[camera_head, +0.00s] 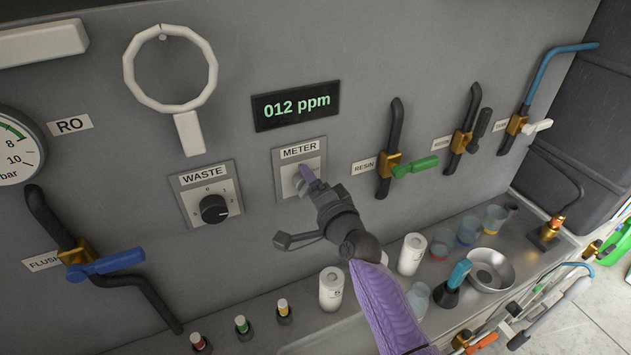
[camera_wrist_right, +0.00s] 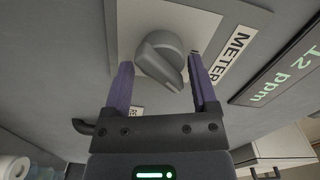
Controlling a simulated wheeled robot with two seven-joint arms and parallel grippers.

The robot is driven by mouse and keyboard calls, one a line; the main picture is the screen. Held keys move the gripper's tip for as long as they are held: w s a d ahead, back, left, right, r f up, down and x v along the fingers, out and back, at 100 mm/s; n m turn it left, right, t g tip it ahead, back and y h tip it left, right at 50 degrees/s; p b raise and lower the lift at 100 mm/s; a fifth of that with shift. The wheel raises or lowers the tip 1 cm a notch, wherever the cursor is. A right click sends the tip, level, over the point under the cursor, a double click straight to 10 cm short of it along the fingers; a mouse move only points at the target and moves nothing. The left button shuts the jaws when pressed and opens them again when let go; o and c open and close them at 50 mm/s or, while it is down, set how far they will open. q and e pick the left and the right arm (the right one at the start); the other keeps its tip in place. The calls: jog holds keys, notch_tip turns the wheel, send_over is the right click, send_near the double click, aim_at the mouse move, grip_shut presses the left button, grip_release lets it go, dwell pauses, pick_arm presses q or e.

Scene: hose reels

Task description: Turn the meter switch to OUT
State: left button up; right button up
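The meter switch is a grey knob on a pale plate (camera_head: 283,187) under the METER label (camera_head: 299,151). In the wrist view the knob (camera_wrist_right: 160,55) shows between the two purple fingers of my right gripper (camera_wrist_right: 161,64), its narrow end towards the lower right. The fingers stand apart on either side of it, and I cannot tell whether they touch it. In the head view my right gripper (camera_head: 307,178) covers most of the knob. The position marks around it cannot be read. The display (camera_head: 296,105) above reads 012 ppm. My left gripper is not in view.
The WASTE knob (camera_head: 214,209) is left of the meter plate. The green RESIN valve handle (camera_head: 415,166) is to the right. A blue FLUSH handle (camera_head: 105,262) is at lower left. Bottles, cups and a metal bowl (camera_head: 491,270) stand on the shelf below.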

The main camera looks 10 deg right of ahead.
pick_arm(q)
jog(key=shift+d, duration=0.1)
pick_arm(e)
jog(key=shift+d+r, duration=0.15)
jog(key=shift+d, duration=0.1)
